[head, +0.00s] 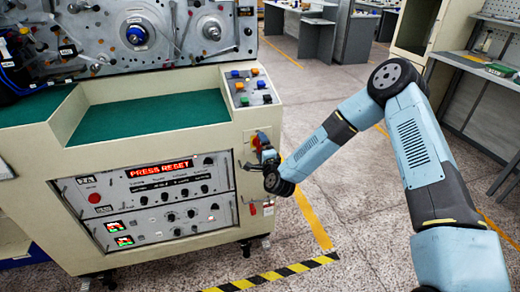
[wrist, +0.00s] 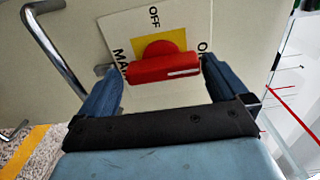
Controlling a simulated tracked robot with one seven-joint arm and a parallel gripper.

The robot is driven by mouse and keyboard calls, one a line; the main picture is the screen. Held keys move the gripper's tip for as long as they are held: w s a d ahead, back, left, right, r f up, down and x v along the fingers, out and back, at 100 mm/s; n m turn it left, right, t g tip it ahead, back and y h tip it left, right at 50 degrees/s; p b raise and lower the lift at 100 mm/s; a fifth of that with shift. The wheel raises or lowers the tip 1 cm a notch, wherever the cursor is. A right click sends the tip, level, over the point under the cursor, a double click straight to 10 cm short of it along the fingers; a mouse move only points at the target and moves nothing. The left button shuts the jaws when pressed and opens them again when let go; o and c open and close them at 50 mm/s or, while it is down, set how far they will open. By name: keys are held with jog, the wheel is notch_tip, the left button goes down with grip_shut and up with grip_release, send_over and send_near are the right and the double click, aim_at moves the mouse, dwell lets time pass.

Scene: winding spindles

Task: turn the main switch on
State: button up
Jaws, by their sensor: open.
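The main switch (head: 259,138) is a red handle on a yellow plate at the right end of the machine's front. In the wrist view the red handle (wrist: 163,68) lies nearly level across the picture, with a white line on its right half. The white label plate around it (wrist: 125,27) reads OFF above, part of MAIN at left and a partly hidden word starting with O at right. My gripper (wrist: 160,75) is open, with one blue finger near each end of the handle. I cannot tell whether either finger touches it.
The machine's lit display (head: 159,168) reads PRESS RESET. A metal bar handle (wrist: 55,45) stands out from the panel left of my gripper. A button panel (head: 251,87) is above the switch. Yellow floor tape (head: 312,219) crosses open floor at right.

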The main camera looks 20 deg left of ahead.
jog(key=shift+s, duration=0.1)
jog(key=v, duration=1.3)
jog(key=shift+s+d, duration=0.15)
jog(key=shift+d, duration=0.1)
